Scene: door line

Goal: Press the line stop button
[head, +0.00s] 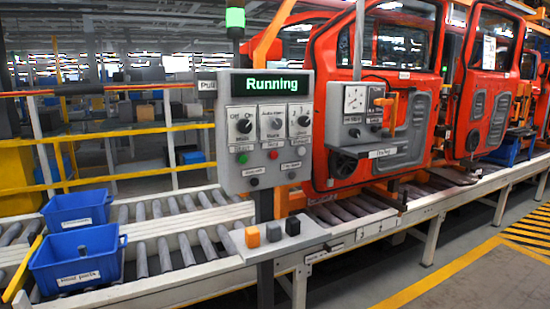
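A grey control panel (264,130) stands on a dark post in the middle of the head view. Its display (265,84) reads "Running" in green. Below are several black rotary knobs, one at the left (244,125). Under them are a small green button (242,158) and a small red button (273,155). Small black buttons (254,181) sit lower on the panel. The small labels are too blurred to read surely, so I cannot tell which button is marked line stop. Neither of my grippers is in view.
A green lamp (235,17) is lit above the panel. Orange (252,237), grey (273,232) and black (292,226) blocks sit on a ledge below. Two blue bins (77,209) (70,280) stand on the roller conveyor (187,249). Red doors (330,90) hang at right. The right floor is clear.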

